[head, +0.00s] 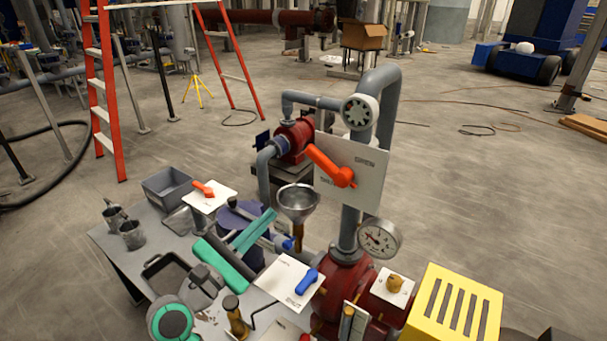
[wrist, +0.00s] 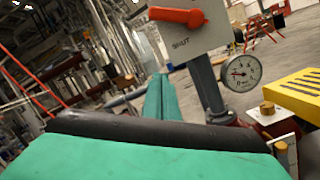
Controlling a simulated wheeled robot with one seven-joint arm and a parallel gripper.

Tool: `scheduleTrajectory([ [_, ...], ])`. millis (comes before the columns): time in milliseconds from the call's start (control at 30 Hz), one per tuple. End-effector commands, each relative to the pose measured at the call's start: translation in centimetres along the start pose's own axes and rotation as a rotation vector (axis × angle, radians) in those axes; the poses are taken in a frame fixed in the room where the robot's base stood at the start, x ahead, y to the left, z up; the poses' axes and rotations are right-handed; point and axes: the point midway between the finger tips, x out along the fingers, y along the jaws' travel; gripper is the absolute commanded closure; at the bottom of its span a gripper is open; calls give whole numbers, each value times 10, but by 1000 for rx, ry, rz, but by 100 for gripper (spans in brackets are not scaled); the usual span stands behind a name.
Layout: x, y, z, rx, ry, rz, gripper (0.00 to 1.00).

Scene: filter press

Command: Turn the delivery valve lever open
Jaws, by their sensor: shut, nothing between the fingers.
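A large orange-red lever (head: 326,163) is mounted on a white plate (head: 368,188) on the grey pipework. Its free end points up and left from its pivot in the head view. In the wrist view the lever (wrist: 178,16) lies nearly level, above the word SHUT on the plate (wrist: 200,40). My gripper (head: 268,218) is green, shut and empty. It is left of and below the lever, apart from it. In the wrist view my shut gripper (wrist: 160,82) points towards the plate from below.
A metal funnel (head: 298,200) stands between my gripper and the plate. A gauge (head: 379,239), a blue lever (head: 306,282) and a yellow slotted guard (head: 456,305) are lower right. A smaller red lever (head: 204,188) sits on a plate at left. Open floor lies behind the pipework.

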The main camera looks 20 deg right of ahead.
Motion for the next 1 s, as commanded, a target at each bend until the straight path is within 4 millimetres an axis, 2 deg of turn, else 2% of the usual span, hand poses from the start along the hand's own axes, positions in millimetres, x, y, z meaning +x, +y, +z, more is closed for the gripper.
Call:
scheduleTrajectory([
  [33,2,6,11,-12,-20,-20,100],
  [133,4,10,24,-38,-44,-49,100],
  [367,18,10,31,-53,-56,-68,100],
  [867,107,5,36,-50,-55,-65,100],
  [1000,109,6,57,-47,-55,-63,100],
])
